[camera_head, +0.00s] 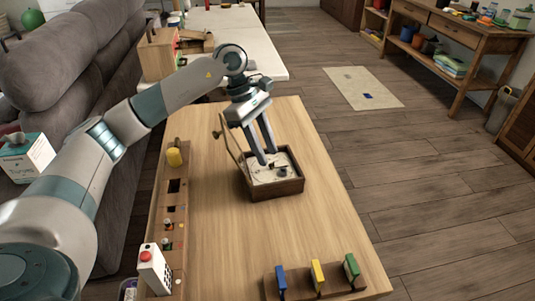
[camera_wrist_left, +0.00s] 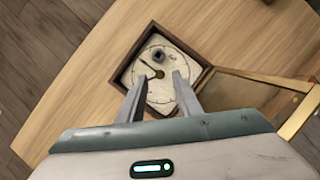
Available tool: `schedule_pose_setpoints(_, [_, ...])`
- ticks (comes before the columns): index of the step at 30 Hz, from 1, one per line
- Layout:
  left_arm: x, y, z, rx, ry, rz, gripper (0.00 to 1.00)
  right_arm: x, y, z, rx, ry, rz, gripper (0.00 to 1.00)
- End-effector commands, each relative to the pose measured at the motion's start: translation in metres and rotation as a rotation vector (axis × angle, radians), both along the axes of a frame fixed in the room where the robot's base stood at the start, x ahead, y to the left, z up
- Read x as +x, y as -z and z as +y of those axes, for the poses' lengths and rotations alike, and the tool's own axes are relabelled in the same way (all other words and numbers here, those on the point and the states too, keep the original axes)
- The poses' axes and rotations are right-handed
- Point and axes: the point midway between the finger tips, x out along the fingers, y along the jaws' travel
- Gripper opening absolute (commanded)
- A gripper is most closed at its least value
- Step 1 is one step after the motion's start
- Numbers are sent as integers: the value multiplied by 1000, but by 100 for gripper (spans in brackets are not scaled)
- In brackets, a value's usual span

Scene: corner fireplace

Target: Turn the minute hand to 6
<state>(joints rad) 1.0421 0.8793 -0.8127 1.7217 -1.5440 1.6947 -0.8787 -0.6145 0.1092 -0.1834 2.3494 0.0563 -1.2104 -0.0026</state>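A clock sits in a brown square wooden box (camera_head: 277,190) on the wooden table, its glass-like lid (camera_head: 233,157) swung open to the left. The pale dial (camera_wrist_left: 139,70) shows in the left wrist view with a dark knob (camera_wrist_left: 158,56) and a dark pointer (camera_wrist_left: 151,68) on it. Its numerals are too small to read. My left gripper (camera_head: 266,158) points down over the dial. In the left wrist view its two fingers (camera_wrist_left: 158,80) are apart with nothing visibly held between them; whether the tips touch the dial I cannot tell. My right gripper is not in view.
A wooden strip (camera_head: 174,205) with several small parts runs along the table's left edge. A rack with blue, yellow and green pieces (camera_head: 318,275) stands at the front. The table right of the box is bare. A grey sofa (camera_head: 60,75) borders the left side.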

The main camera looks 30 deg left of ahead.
Motion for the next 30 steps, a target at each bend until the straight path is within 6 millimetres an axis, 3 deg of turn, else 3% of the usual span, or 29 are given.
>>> schedule_pose_setpoints(18, [3,-110,45,-1,-1,-3,31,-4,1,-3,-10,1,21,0])
schedule_pose_setpoints(24, [3,-134,55,0,-1,-3,31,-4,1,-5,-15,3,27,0])
schedule_pose_setpoints(30, [3,-141,58,0,1,0,31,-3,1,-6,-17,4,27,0])
